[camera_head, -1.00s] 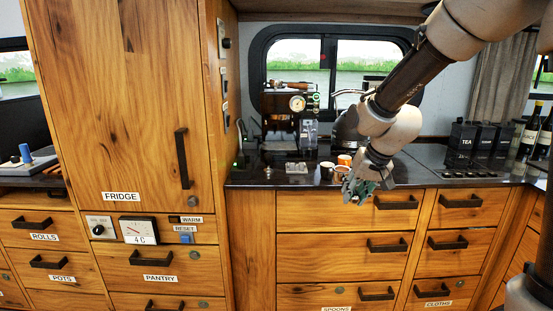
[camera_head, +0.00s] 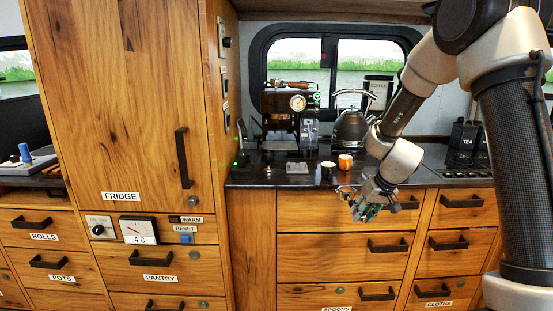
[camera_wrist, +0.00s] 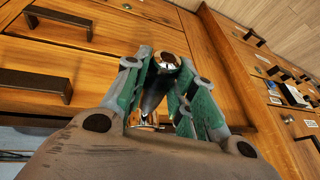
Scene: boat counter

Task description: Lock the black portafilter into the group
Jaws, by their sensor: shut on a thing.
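My gripper (camera_head: 364,206) is in front of the counter's drawers, just below the worktop edge. Its green-padded fingers (camera_wrist: 165,80) are closed around the black handle of the portafilter (camera_wrist: 152,98). Shiny metal shows at both ends of the handle in the wrist view. In the head view the portafilter (camera_head: 345,190) is small, its metal part reaching up and left from the fingers. The espresso machine (camera_head: 283,128), with a round gauge, stands at the back of the counter, left of and beyond my gripper. Its group is too small to make out clearly.
A dark cup (camera_head: 327,171) and an orange cup (camera_head: 345,161) stand near the counter's front edge, between gripper and machine. A dark kettle (camera_head: 350,130) stands right of the machine. A brown-handled item (camera_head: 290,83) lies on the machine. The fridge cabinet (camera_head: 120,100) bounds the left.

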